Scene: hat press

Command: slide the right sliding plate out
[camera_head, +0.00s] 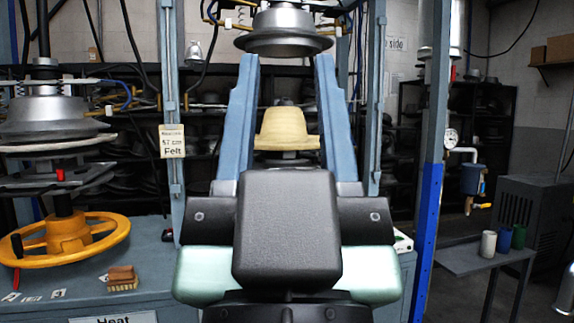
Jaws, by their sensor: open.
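My gripper (286,62) is in the middle of the view, pointing away from me with its two blue-grey fingers wide apart. Nothing is held between them. Behind the gap stands a cream felt hat (283,128) on the right-hand press, with a bit of grey metal under it. A grey metal upper mould (283,32) hangs above the hat, just beyond the fingertips. I cannot make out the right sliding plate; my gripper body covers the area below the hat. Whether the fingers touch anything there cannot be told.
The left press has a grey mould (45,118) and a yellow handwheel (70,240). A wooden brush (122,278) lies on the blue-grey press table (155,270). Blue-grey posts (168,110) flank the right press. A side table (470,258) with several cups stands at right.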

